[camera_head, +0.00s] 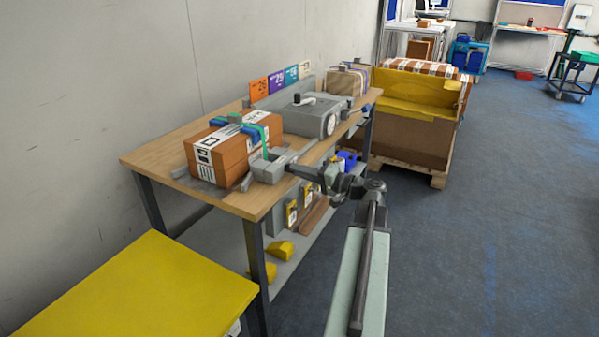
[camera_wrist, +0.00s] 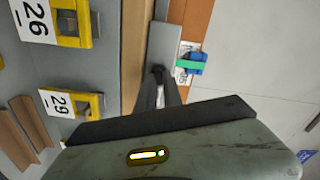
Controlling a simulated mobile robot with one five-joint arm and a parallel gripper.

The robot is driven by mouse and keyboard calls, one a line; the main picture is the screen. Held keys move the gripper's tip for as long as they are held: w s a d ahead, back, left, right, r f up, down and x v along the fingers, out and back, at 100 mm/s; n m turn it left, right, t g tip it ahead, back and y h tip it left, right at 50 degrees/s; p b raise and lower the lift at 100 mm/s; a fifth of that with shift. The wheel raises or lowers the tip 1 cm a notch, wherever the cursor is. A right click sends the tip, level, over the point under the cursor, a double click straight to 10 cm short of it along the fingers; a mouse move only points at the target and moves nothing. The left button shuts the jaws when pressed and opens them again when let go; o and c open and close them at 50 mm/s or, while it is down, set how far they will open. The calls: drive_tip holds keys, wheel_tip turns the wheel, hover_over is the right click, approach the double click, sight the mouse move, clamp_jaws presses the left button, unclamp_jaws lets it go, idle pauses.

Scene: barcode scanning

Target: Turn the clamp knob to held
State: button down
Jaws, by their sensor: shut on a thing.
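A brown carton (camera_head: 220,152) with white and black labels sits near the left end of the wooden bench. A blue and green strapped item lies on its top. My gripper (camera_head: 266,161) is at the carton's right front corner, by the bench edge. In the wrist view, my gripper's dark tips (camera_wrist: 159,72) close together beside a grey plate (camera_wrist: 164,42). The gripper is shut on a small part, which seems to be the clamp knob. The knob is mostly hidden by the gripper, so its setting cannot be read.
A grey machine (camera_head: 312,118) with a dial and a black knob stands behind on the bench. Numbered cards (camera_head: 283,84) stand along the wall. A yellow surface (camera_head: 140,285) is at lower left. A large open carton (camera_head: 410,135) stands on a pallet at right; the floor is clear nearby.

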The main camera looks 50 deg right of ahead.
drive_tip(key=shift+f+m, duration=0.1)
drive_tip(key=shift+m, duration=2)
drive_tip(key=c, duration=1.5)
unclamp_jaws()
